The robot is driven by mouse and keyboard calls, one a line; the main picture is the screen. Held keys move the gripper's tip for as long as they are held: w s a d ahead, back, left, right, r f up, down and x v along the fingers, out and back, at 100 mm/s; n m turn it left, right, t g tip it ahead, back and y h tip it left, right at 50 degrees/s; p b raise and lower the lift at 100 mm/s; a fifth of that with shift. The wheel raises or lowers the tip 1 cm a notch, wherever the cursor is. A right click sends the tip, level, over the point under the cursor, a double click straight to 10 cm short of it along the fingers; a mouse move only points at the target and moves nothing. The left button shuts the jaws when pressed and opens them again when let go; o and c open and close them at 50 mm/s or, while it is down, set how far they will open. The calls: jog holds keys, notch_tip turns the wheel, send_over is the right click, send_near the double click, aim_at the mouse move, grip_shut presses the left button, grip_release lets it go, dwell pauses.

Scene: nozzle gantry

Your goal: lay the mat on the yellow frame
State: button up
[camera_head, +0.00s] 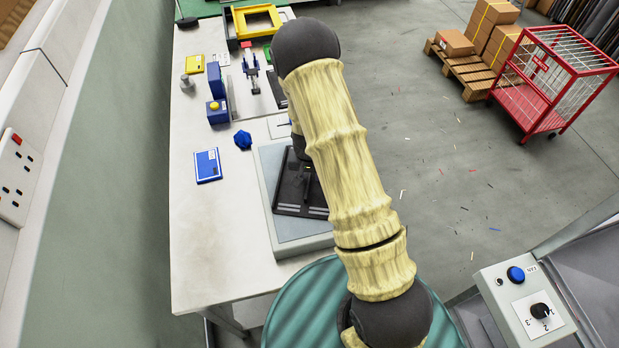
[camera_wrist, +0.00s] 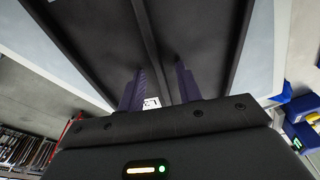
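The yellow frame (camera_head: 241,24) lies at the far end of the white table in the head view, with a rectangular opening in it. A dark flat panel (camera_head: 300,208) with a raised rib lies on a grey base near my side of the table. It may be the mat, but I cannot tell for sure. My arm covers part of it. In the wrist view the dark panel (camera_wrist: 90,40) fills the upper middle. My gripper (camera_wrist: 160,78) has its two fingers apart, one each side of the rib, with no clear contact. In the head view my arm mostly hides the gripper.
The grey base (camera_head: 268,165) carries the dark panel. A blue-and-white card (camera_head: 207,166), a blue knob (camera_head: 243,139) and a blue block (camera_head: 217,113) stand to the left. A small clamp-like device (camera_head: 251,72) stands before the frame. The near left of the white table (camera_head: 205,245) is clear.

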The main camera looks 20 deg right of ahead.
aim_at(309, 176)
dwell(0.4)
grip_shut()
jog(key=shift+r, duration=0.1)
notch_tip(309, 176, up, 10)
jog(key=b, duration=0.1)
jog(key=shift+b, duration=0.4)
dwell(0.5)
